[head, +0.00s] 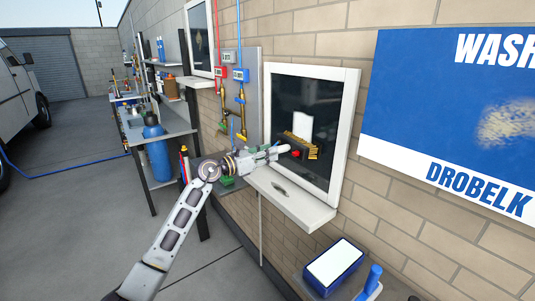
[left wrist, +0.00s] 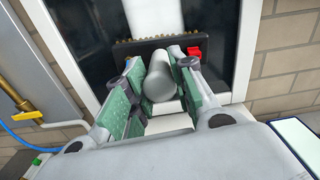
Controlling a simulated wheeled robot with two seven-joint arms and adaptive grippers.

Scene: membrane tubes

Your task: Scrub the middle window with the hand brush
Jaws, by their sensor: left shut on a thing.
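The near window (head: 341,135) has a white frame, a dark pane and a white sill. My left gripper (head: 274,152) is in front of it, shut on the grey handle (left wrist: 159,77) of the hand brush. The brush's dark head (head: 291,157) with brown bristles is at the lower part of the pane; a red piece (left wrist: 194,52) shows at its side. I cannot tell whether the bristles touch the glass. A white patch (head: 302,126) shows on the pane just above the brush, also in the left wrist view (left wrist: 155,17). My right gripper is not in view.
A blue tray (head: 318,284) with a white top and a blue handle (head: 371,279) lie at the bottom right. Pipes with brass valves (head: 240,115) stand left of the window. A farther window (head: 199,38), a workbench with a blue cylinder (head: 157,155) and a blue sign (head: 430,100) flank it.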

